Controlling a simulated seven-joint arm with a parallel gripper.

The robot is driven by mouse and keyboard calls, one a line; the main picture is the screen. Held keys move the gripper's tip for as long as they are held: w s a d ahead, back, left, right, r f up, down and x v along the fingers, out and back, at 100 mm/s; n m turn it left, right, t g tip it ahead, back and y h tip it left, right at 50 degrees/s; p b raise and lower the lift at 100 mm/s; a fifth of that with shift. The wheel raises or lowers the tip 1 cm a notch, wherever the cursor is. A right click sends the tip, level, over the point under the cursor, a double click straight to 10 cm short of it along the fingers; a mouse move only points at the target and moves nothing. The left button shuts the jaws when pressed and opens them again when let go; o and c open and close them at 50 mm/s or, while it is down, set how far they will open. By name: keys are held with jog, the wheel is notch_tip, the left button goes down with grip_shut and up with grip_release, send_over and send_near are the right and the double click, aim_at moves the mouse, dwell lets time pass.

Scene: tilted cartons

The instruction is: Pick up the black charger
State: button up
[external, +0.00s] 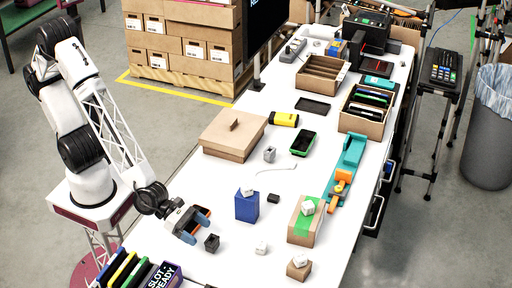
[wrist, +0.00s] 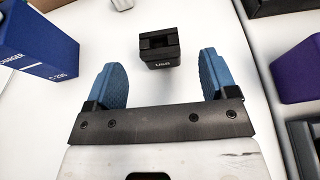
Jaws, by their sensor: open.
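The black charger (external: 211,243) is a small dark block on the white table, just right of my gripper in the external view. In the wrist view the black charger (wrist: 159,48) shows a "USB" mark on its near face and stands ahead of the gap between my fingers. My gripper (external: 199,226) is open, with blue finger pads apart and nothing between them. The wrist view shows my gripper (wrist: 161,76) with one pad to each side of the gap, neither touching the charger.
A blue charger box (wrist: 38,50) stands left in the wrist view; this blue box (external: 247,207) carries a white item. A purple box (wrist: 297,70) is at right. A white block (external: 261,247) and small black block (external: 273,198) lie nearby. Table around the charger is clear.

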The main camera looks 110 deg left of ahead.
aim_at(212, 242)
jog(key=shift+w+f, duration=0.1)
jog(key=shift+w, duration=0.1)
jog(key=shift+w, duration=0.1)
jog(key=shift+x, duration=2.55)
jog(key=shift+f, duration=0.1)
jog(key=c, duration=1)
